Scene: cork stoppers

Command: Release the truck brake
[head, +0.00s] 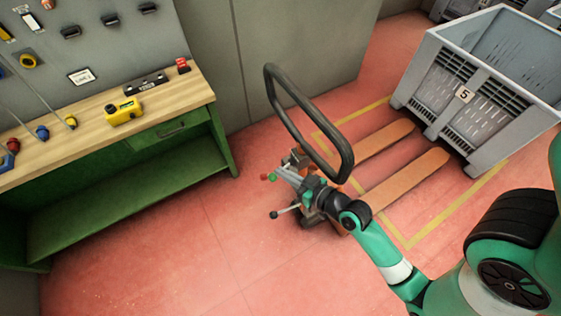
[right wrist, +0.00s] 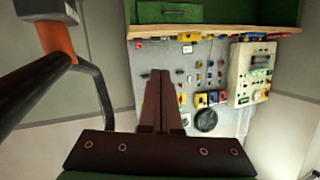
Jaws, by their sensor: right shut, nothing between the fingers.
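The pallet truck shows in the head view, with a dark loop handle (head: 272,100) and two orange forks (head: 405,180). Which one works the brake I cannot tell. My right gripper (head: 279,170) is at these controls, its fingers shut and empty; contact with a knob is unclear. In the right wrist view the closed fingers (right wrist: 160,75) point at the wall panel, with the handle (right wrist: 95,75) to their left. My left gripper is not in view.
A green workbench (head: 120,200) stands at the left, with a yellow device (head: 122,111) on its wooden top and a tool panel behind. A grey crate (head: 480,110) marked 5 stands at the forks' far end. The red floor (head: 150,260) in front is clear.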

